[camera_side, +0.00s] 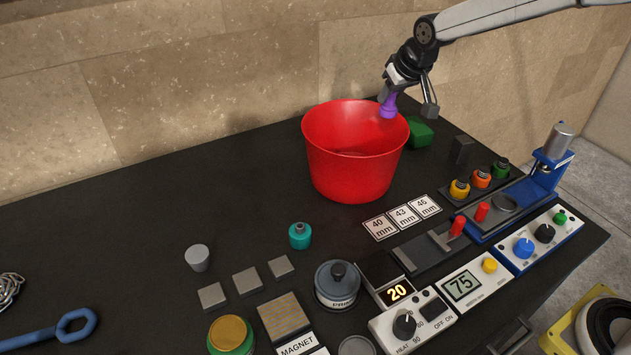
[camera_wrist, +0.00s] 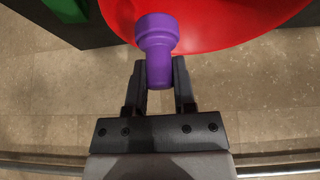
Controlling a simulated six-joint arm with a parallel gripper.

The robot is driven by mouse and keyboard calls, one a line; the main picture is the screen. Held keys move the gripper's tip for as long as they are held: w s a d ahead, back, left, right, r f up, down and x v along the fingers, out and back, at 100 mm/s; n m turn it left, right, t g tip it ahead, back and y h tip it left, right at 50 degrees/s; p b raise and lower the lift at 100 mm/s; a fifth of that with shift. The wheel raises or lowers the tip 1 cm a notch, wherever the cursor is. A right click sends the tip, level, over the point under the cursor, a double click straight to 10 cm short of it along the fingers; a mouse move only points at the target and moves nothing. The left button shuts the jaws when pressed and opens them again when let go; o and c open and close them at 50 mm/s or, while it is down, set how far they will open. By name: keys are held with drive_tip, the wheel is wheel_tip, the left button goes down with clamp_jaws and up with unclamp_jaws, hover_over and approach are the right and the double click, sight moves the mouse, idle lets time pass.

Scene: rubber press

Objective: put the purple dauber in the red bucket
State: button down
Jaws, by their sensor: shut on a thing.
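The purple dauber (camera_side: 389,105) is held in my gripper (camera_side: 399,82) over the back right rim of the red bucket (camera_side: 352,165). In the wrist view my gripper (camera_wrist: 160,78) is shut on the dauber (camera_wrist: 156,38), with its wide end pointing away from the fingers. Part of the red bucket (camera_wrist: 230,22) shows behind the dauber there. The bucket stands upright on the dark bench, and the part of its inside that shows looks empty. Its near bottom inside is hidden by the front wall.
Number cards (camera_side: 403,217), a blue press (camera_side: 545,165), coloured bottles (camera_side: 480,178) and control boxes (camera_side: 415,320) fill the right side. A teal bottle (camera_side: 300,236) stands in front. The bench left of the bucket is clear.

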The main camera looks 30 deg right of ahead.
drive_tip(key=shift+w+a+m+h, duration=1.35)
drive_tip(key=shift+w+m, duration=0.85)
drive_tip(key=shift+w, duration=2.2)
drive_tip(key=shift+y, duration=0.35)
drive_tip(key=shift+a+f, duration=0.15)
drive_tip(key=shift+f, duration=8.75)
drive_tip(key=shift+f, duration=0.15)
drive_tip(key=shift+c, duration=2.2)
unclamp_jaws()
drive_tip(key=shift+v, duration=0.95)
drive_tip(key=shift+s+a+r, duration=0.1)
drive_tip(key=shift+s+r, duration=0.05)
drive_tip(key=shift+r, duration=1.9)
drive_tip(key=shift+s+a+r, duration=0.1)
drive_tip(key=shift+s+r, duration=0.05)
drive_tip(key=shift+r, duration=1.95)
